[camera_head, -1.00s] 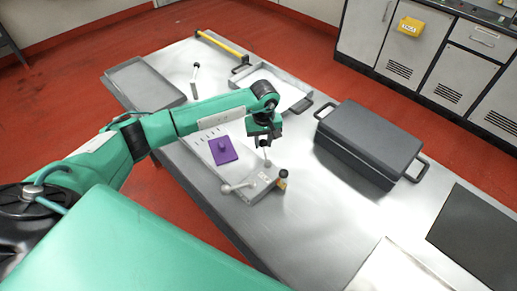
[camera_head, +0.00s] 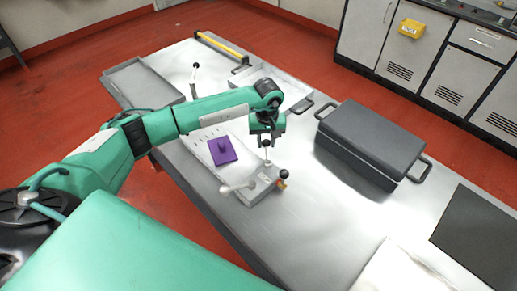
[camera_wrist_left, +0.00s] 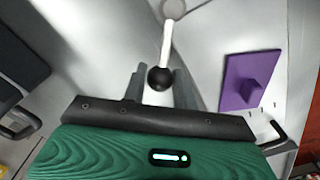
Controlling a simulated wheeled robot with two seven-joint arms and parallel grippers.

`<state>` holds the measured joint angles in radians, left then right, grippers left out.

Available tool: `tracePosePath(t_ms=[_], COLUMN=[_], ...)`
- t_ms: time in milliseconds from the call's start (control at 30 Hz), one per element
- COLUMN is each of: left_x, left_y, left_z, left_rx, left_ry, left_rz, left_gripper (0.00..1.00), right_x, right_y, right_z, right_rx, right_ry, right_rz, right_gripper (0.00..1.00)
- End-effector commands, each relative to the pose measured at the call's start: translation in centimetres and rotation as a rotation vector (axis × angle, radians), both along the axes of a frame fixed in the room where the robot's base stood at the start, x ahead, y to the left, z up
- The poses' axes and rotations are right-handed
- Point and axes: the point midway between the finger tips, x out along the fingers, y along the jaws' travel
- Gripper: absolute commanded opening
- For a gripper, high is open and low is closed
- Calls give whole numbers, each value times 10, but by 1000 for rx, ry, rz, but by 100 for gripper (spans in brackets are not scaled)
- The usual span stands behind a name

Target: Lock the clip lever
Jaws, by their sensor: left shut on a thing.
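A grey metal clip fixture (camera_head: 258,187) sits on the table at the end of a light board. A thin upright clip lever (camera_head: 267,155) with a black ball knob stands up from it. My left gripper (camera_head: 267,139) is over the lever's top, shut on its knob end. In the left wrist view the black ball (camera_wrist_left: 158,78) lies between the two fingers of my left gripper (camera_wrist_left: 159,90), with the pale lever rod (camera_wrist_left: 166,45) running away from it. A second, pale handle (camera_head: 238,187) lies low at the fixture's left. My right gripper is not in view.
A purple block (camera_head: 222,151) lies on the board, left of the fixture. A dark grey case (camera_head: 370,140) stands to the right. A grey tray (camera_head: 143,86) and a yellow bar (camera_head: 222,46) are farther back.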

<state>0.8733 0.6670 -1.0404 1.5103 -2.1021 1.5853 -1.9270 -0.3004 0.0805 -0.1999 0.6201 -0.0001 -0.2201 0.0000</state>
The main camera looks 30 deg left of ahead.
Motion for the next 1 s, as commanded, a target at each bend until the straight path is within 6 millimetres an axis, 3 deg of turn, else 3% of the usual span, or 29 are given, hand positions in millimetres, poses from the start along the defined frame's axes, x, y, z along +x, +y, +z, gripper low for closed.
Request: tracePosePath(t_ms=[300,1000], left_x=[2,4], left_y=[-7,-11], left_z=[-3,-3], left_rx=[-1,-1], left_ry=[2,2], left_rz=[-85,-156], left_gripper=[5,5], right_x=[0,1], right_y=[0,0], right_z=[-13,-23], right_rx=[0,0], right_ry=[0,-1], right_rz=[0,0], right_gripper=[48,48])
